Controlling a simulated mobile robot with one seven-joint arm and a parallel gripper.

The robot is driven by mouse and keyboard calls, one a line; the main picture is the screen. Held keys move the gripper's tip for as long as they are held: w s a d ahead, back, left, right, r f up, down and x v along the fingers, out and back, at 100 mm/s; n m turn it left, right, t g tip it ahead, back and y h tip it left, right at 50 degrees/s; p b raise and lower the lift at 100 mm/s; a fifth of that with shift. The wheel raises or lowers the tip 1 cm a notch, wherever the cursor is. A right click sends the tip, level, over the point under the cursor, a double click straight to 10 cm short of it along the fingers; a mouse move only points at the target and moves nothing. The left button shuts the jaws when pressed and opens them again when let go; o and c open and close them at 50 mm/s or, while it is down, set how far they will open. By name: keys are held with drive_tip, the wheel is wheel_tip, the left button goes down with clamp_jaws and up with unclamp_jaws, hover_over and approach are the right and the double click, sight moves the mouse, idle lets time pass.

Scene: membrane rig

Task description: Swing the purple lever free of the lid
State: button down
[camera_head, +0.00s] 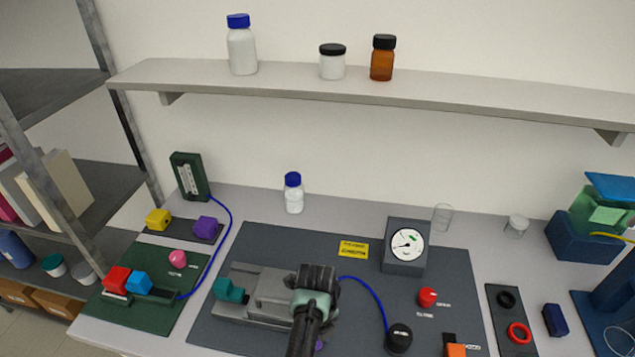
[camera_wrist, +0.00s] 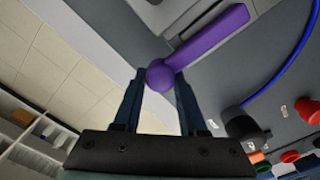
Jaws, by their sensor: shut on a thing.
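The purple lever (camera_wrist: 208,40) shows in the wrist view as a flat arm with a round knob (camera_wrist: 160,75) at its end. My gripper (camera_wrist: 160,92) is shut on the knob, one dark finger on each side of it. In the head view my gripper (camera_head: 318,280) is over the right end of the grey membrane rig (camera_head: 262,297) and hides most of the lever; only a small purple bit (camera_head: 319,346) shows beside my arm. How the lever sits against the lid is hidden there. A teal block (camera_head: 230,290) is at the rig's left end.
A round gauge (camera_head: 407,243) stands behind the rig. A blue cable runs right to a black knob (camera_head: 399,337), near a red button (camera_head: 427,297). A green board (camera_head: 135,298) with coloured blocks lies left. A white bottle (camera_head: 293,194) stands behind. The dark mat behind the rig is mostly clear.

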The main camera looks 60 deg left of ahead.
drive_tip(key=shift+s+a, duration=0.15)
drive_tip(key=shift+a, duration=0.2)
drive_tip(key=shift+c, duration=2.3)
unclamp_jaws()
drive_tip(key=shift+a, duration=0.15)
drive_tip(key=shift+d, duration=0.2)
wheel_tip(320, 180, up, 13)
drive_tip(key=b, duration=0.1)
drive_tip(key=shift+b, duration=0.3)
